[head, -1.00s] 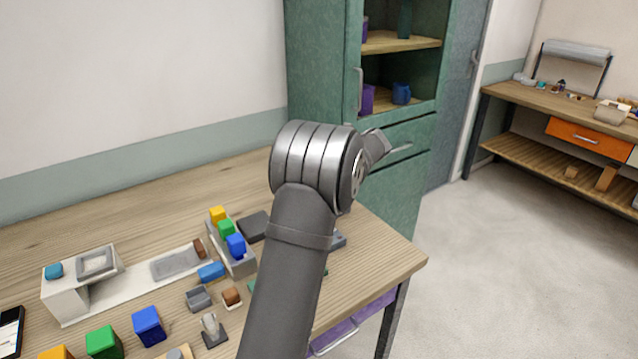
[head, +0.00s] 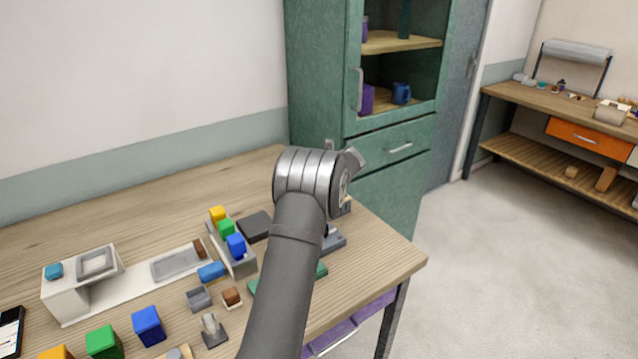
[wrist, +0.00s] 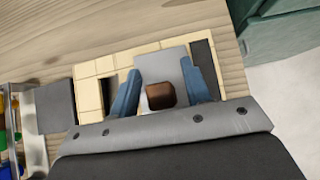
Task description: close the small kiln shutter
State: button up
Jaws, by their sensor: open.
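The small kiln (wrist: 90,70) shows in the wrist view as a block of cream bricks on the wooden table. Its grey shutter plate (wrist: 170,66) lies across the middle and carries a brown knob (wrist: 160,96). A dark gap shows in the bricks left of the plate, and a dark strip lies to its right. My gripper (wrist: 166,88) is open, one blue finger on each side of the knob. I cannot tell whether either finger touches it. In the head view my arm hides nearly all of the kiln and the fingers.
A rack with yellow, green and blue blocks (head: 236,246) stands left of my arm, beside a dark flat box (head: 254,226). A grey item (head: 334,241) lies close right of my arm. A green cabinet (head: 388,185) stands behind the table's right end.

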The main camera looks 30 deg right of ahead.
grip_shut()
jog(key=a, duration=0.8)
jog(key=shift+a, duration=0.25)
grip_release()
jog(key=shift+s+r, duration=0.25)
jog(key=v, duration=1.6)
jog(key=shift+s+r, duration=0.25)
jog(key=shift+r, duration=0.05)
